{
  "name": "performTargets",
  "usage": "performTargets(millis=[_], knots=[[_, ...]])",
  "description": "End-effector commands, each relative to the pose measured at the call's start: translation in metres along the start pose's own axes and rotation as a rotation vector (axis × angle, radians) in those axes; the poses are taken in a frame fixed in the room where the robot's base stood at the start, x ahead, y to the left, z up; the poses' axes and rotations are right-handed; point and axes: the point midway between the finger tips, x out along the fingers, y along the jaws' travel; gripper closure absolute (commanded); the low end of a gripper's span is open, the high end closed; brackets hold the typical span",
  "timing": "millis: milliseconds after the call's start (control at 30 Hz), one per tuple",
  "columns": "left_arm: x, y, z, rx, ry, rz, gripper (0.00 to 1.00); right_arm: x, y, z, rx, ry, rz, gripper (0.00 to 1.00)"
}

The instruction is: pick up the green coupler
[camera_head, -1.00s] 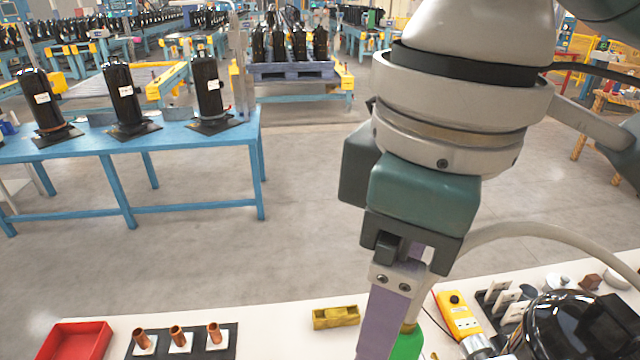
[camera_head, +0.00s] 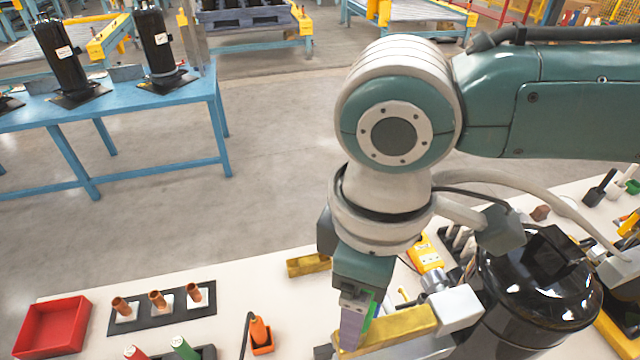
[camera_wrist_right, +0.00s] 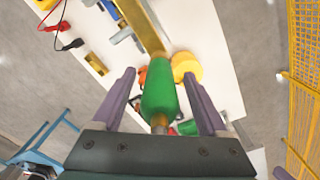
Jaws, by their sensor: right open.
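The green coupler (camera_wrist_right: 160,92) shows in the right wrist view as a green cylinder in line with a brass-coloured bar. My right gripper (camera_wrist_right: 159,76) is open, with one purple finger on each side of the coupler. Gaps show between the coupler and both fingers. In the head view my right gripper (camera_head: 353,325) points down over the bench, and a strip of the green coupler (camera_head: 371,312) shows beside its finger. The rest of the coupler is hidden there. My left gripper is not in view.
A yellow bar (camera_head: 400,327) lies close beside my right gripper. A black compressor (camera_head: 535,285) stands to its right. A red tray (camera_head: 52,327) and a dark holder with copper fittings (camera_head: 157,302) are at the left.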

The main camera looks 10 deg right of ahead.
Motion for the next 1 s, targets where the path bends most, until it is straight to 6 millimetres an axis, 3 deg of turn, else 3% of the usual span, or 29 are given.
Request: performTargets(millis=[133,800,1000], knots=[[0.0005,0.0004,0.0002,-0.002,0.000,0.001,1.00,0.0000,-0.0002,-0.0001,0.000,0.000,0.000,0.25],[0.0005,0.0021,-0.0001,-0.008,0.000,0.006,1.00,-0.0005,-0.0002,-0.0001,0.000,0.000,0.000,1.00],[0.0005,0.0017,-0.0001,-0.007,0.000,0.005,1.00,-0.0006,-0.0002,-0.0002,0.000,0.000,0.000,1.00]])
